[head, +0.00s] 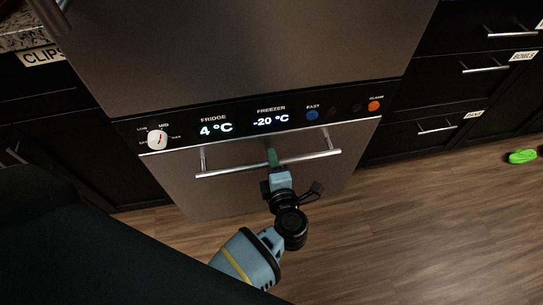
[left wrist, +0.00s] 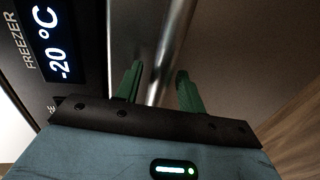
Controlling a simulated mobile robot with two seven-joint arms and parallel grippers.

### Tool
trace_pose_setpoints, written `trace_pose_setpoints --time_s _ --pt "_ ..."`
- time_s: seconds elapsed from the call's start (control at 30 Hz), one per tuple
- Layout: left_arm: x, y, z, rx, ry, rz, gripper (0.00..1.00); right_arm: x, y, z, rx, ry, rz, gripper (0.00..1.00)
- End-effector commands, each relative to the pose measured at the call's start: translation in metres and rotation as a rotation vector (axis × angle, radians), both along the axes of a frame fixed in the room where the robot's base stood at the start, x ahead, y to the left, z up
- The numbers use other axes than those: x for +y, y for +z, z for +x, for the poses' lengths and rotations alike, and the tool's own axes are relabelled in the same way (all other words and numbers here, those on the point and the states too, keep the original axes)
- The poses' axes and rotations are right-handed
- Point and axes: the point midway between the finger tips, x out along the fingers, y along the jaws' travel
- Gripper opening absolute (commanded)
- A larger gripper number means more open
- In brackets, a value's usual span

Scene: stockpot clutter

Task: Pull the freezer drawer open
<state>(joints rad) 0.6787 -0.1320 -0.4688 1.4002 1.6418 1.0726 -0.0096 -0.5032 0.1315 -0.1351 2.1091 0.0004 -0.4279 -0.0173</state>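The freezer drawer (head: 185,183) is the steel front below the display panel; it looks shut or nearly so. Its horizontal bar handle (head: 232,171) runs across the upper part of the front on two posts. My left gripper (head: 272,157) is at the middle of the handle, its green fingers pointing at the drawer. In the left wrist view, the handle bar (left wrist: 173,45) passes between the two fingers of the gripper (left wrist: 159,88). The fingers are apart, with visible gaps to the bar. My right gripper is not in view.
The display panel (head: 240,122) with a white dial (head: 157,140) and buttons is just above the drawer. Black cabinets (head: 430,100) flank the appliance. The wooden floor (head: 420,230) in front is clear, except a green object (head: 522,156) far right.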

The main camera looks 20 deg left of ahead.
Motion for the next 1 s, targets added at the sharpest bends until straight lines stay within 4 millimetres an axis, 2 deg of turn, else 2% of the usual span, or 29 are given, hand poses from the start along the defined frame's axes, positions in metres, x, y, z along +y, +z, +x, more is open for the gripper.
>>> trace_pose_setpoints --time_s 0.3,0.6,1.0 --pt "0.0005 -0.0003 0.0009 -0.001 0.000 -0.001 0.38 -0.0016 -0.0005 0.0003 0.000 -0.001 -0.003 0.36" --pt "0.0003 -0.0004 0.0008 0.000 0.000 0.000 0.00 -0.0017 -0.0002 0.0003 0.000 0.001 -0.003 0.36" --pt "0.0022 0.0001 -0.0016 0.000 -0.001 0.000 0.00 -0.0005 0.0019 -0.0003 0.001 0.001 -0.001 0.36"
